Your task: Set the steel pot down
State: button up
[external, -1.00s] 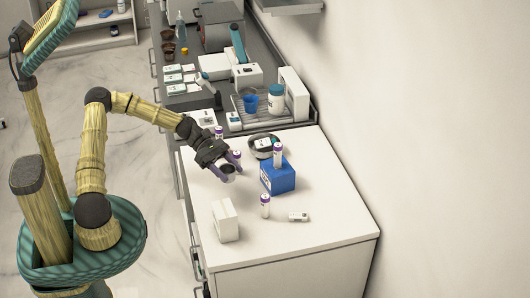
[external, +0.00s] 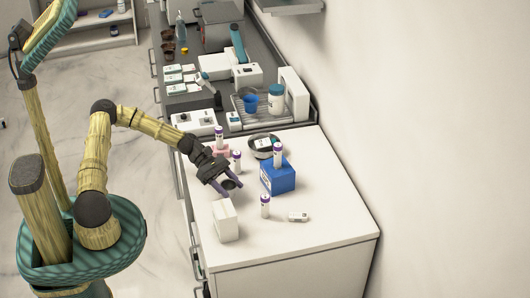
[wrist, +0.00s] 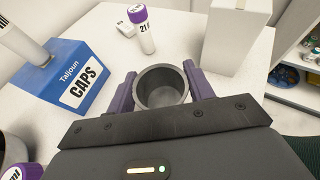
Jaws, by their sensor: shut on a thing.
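The steel pot (wrist: 162,88) is a small, round, open grey cup, seen from above between the two purple fingers in the wrist view. My gripper (wrist: 162,92) is shut on it, one finger on each side. In the external view my gripper (external: 227,188) is over the white counter (external: 300,250), behind the white box (external: 225,221) and left of the blue box. The pot (external: 228,184) is small and dark there, partly hidden by the fingers. Its inside looks empty. I cannot tell whether its base touches the counter.
The blue CAPS box (external: 278,178) bears a purple-capped tube (external: 278,154). Another tube (external: 265,206) stands nearer the front, beside a small white item (external: 298,216). More tubes (external: 236,160) and a round dark dish (external: 262,143) are behind. The counter's front right is clear.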

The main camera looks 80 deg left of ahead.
aim_at(224, 187)
jog(key=shift+f, duration=1.55)
jog(key=shift+f, duration=0.1)
jog(key=o, duration=1)
jog(key=shift+c, duration=0.2)
jog(key=b+v, duration=0.1)
jog(key=v, duration=1.1)
